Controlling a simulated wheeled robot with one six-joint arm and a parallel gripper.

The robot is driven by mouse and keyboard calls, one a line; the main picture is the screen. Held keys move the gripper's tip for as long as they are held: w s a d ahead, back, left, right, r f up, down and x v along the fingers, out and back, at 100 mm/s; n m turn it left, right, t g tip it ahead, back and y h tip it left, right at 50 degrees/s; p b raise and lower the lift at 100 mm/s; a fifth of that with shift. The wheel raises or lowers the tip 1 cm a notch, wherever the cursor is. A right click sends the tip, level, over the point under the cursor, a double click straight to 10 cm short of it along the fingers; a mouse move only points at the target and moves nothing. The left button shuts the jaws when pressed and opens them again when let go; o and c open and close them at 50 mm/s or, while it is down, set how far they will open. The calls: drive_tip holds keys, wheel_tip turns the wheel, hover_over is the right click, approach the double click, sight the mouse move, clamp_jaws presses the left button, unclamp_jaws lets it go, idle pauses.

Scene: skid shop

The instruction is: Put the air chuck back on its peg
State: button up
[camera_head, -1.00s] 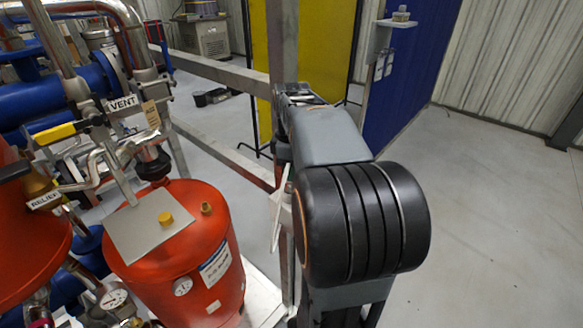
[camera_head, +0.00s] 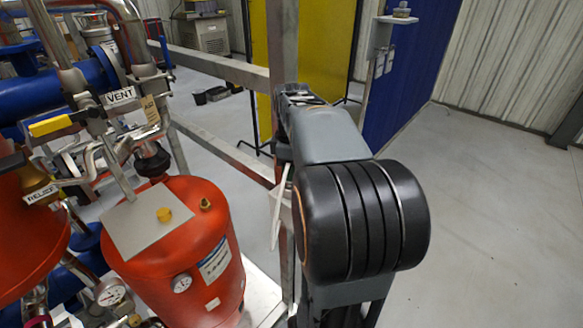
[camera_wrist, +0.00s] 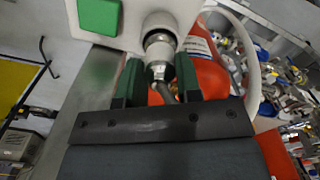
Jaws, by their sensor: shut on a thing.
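The air chuck (camera_wrist: 160,49) is a silvery metal fitting between the two dark green fingers of my gripper (camera_wrist: 158,72) in the wrist view. My gripper is shut on it. A dark hose end (camera_wrist: 168,93) runs back from it towards the gripper body. The chuck's far end lines up with a grey round part (camera_wrist: 160,22) on a white panel (camera_wrist: 118,12), which may be the peg. I cannot tell whether they touch. In the head view my arm hides the gripper and chuck.
A green square (camera_wrist: 98,15) is on the white panel beside the chuck. A white hose (camera_wrist: 252,65) curves at the right. A red tank (camera_head: 180,245) and piping stand left of my arm. A galvanised post (camera_head: 283,45) is just behind it. Floor (camera_head: 490,210) at right is clear.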

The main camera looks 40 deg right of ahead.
drive_tip(key=shift+f+b, duration=0.4)
drive_tip(key=shift+f, duration=0.25)
idle(0.4)
drive_tip(key=o, duration=1.2)
drive_tip(key=shift+r, duration=0.15)
wheel_tip(320, 180, up, 7)
drive_tip(key=p, duration=0.6)
drive_tip(key=shift+r, duration=0.15)
